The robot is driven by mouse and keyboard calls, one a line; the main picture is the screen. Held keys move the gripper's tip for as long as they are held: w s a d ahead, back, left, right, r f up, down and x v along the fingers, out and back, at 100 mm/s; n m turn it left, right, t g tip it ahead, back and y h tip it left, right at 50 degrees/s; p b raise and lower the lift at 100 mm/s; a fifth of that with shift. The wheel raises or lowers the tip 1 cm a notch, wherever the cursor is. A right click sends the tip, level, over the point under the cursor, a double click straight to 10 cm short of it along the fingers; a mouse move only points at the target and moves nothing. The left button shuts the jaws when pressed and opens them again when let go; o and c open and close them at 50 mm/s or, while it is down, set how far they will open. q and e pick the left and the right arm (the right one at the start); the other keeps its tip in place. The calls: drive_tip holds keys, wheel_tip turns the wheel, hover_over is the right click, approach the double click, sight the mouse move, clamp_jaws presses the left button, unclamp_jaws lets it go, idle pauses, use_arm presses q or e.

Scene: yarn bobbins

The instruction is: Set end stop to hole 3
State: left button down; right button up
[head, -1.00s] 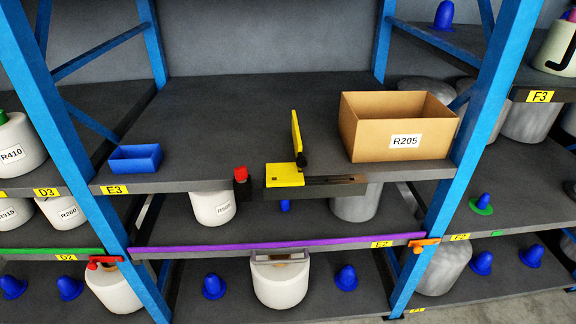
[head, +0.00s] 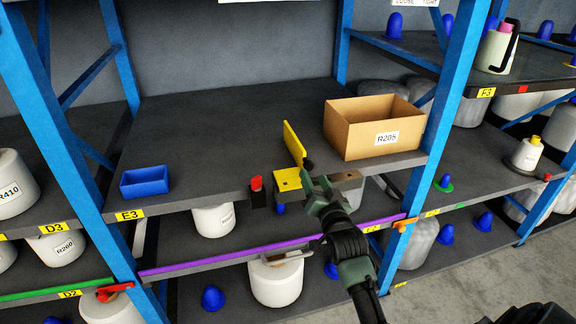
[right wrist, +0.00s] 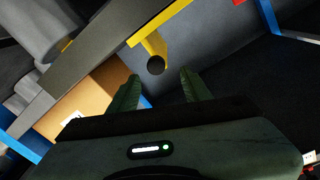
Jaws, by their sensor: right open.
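The end stop is a yellow angled piece with an upright plate (head: 293,143) and a flat foot (head: 287,180), at the front edge of the middle shelf. A black knob (head: 308,164) sits at its right side. A grey rail (head: 349,176) runs right from the foot, partly hidden by my gripper; I cannot make out its holes. My right gripper (head: 314,186) is just in front of the knob. In the right wrist view its two fingers (right wrist: 160,74) are apart, with the round black knob (right wrist: 155,65) showing between their tips. My left gripper is not in view.
A cardboard box R205 (head: 350,142) stands right of the end stop. A blue bin (head: 145,181) is at the shelf's left. A red piece (head: 256,183) stands left of the foot. Blue uprights (head: 446,130) flank the bay. The shelf's middle is clear.

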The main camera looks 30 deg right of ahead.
sight(310, 168)
drive_tip(key=x, duration=0.3)
drive_tip(key=p+x, duration=0.1)
drive_tip(key=x, duration=0.3)
drive_tip(key=shift+w+d+f, duration=0.2)
drive_tip(key=shift+w+d, duration=0.05)
drive_tip(key=shift+d, duration=0.1)
clamp_jaws()
idle(1.0)
